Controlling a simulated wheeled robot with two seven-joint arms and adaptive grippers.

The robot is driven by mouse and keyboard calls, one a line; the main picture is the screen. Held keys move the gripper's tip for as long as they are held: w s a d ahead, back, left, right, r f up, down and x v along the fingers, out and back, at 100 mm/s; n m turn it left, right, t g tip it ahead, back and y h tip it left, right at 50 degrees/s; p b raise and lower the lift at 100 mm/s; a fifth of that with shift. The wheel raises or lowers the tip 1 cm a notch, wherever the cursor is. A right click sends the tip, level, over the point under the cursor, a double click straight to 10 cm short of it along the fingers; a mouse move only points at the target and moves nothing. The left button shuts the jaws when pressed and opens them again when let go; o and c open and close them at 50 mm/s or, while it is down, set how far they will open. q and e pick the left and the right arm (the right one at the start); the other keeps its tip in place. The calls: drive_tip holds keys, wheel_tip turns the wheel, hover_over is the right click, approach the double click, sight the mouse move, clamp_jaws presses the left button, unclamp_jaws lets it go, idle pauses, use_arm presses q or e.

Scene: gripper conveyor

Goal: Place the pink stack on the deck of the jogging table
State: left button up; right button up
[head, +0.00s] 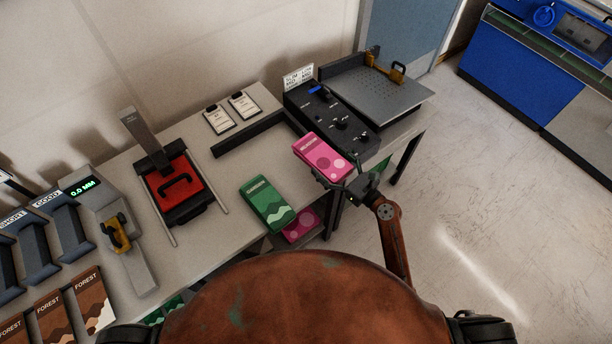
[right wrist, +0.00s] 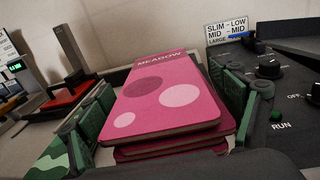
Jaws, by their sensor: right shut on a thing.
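The pink stack (head: 323,156) is a few pink booklets with pale dots, held near the front edge of the table. In the right wrist view the pink stack (right wrist: 165,100) lies between two green finger pads, its top cover reading MEADOW. My right gripper (head: 331,172) is shut on it, and the stack looks slightly fanned. The jogging table's perforated grey deck (head: 375,91) is at the back right, beyond the black control box, and is bare, with a yellow-brown clamp (head: 385,66) at its far edge. My left gripper is not in view.
The black control box (head: 331,116) with knobs stands between the stack and the deck. A green stack (head: 267,203) lies on the table to the left. A red press (head: 177,191) and brown FOREST stacks (head: 93,300) are further left. Another pink stack (head: 300,228) sits below the tabletop.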

sight(321, 192)
drive_tip(key=a+f+b, duration=0.1)
drive_tip(key=a+f, duration=0.2)
drive_tip(key=a+f+b, duration=0.1)
drive_tip(key=a+f, duration=0.2)
drive_tip(key=a, duration=0.1)
drive_tip(key=shift+w+a+f, duration=0.1)
drive_tip(key=shift+w+f, duration=0.05)
drive_tip(key=shift+f, duration=0.1)
drive_tip(key=shift+a+f+b, duration=0.2)
drive_tip(key=shift+f+b, duration=0.2)
drive_tip(key=shift+f, duration=1.15)
drive_tip(key=shift+f, duration=0.2)
drive_tip(key=o, duration=1.5)
drive_tip(key=shift+f, duration=0.1)
drive_tip(key=shift+o, duration=0.2)
drive_tip(key=shift+f+b, duration=0.1)
drive_tip(key=shift+b, duration=0.35)
drive_tip(key=v, duration=0.8)
drive_tip(key=shift+a+f, duration=0.15)
drive_tip(key=shift+a, duration=0.05)
